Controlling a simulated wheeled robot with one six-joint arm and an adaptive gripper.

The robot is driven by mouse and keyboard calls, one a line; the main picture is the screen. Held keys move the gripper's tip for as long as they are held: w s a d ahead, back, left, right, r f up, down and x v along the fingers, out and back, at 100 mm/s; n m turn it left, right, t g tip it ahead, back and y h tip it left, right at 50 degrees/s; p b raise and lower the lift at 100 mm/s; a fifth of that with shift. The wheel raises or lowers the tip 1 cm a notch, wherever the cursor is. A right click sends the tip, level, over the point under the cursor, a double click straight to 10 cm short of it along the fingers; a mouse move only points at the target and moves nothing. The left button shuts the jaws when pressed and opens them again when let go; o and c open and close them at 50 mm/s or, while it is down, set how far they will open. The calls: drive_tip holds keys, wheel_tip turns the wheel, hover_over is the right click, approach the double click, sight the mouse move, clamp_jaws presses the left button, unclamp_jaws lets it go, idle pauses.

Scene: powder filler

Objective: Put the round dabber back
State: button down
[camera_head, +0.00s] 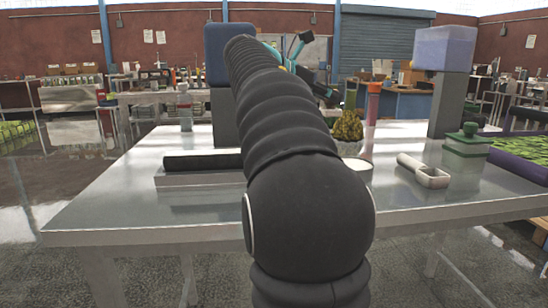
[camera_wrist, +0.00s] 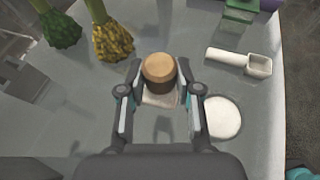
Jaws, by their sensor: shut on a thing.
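The round dabber, seen from above in the wrist view as a short dark body with a tan round top (camera_wrist: 158,68), sits between the fingertips of my gripper (camera_wrist: 159,76). The gripper is shut on it. A small pale patch shows just below it in the picture; how high the dabber is above the table (camera_wrist: 85,95) I cannot tell. A flat white disc (camera_wrist: 222,117) lies to the right of the right finger. In the head view my arm hides the gripper and the dabber.
A white scoop (camera_wrist: 228,57) lies right of the gripper, with a green block (camera_wrist: 238,15) beyond it. Green (camera_wrist: 60,28) and yellow (camera_wrist: 112,40) bristly heads are at the upper left. In the head view a black roller (camera_head: 203,161) lies on the left side.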

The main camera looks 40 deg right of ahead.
drive_tip(key=w+a+f, duration=0.4)
drive_tip(key=w+a, duration=0.1)
drive_tip(key=w+a+f, duration=0.3)
drive_tip(key=shift+w, duration=0.2)
drive_tip(key=shift+f, duration=1.8)
drive_tip(key=shift+f, duration=0.3)
drive_tip(key=c, duration=0.8)
unclamp_jaws()
drive_tip(key=shift+a+r, duration=0.15)
drive_tip(key=shift+a, duration=0.05)
drive_tip(key=v, duration=1.3)
drive_tip(key=shift+a+r, duration=0.2)
drive_tip(key=shift+r, duration=0.05)
drive_tip(key=shift+s, duration=0.1)
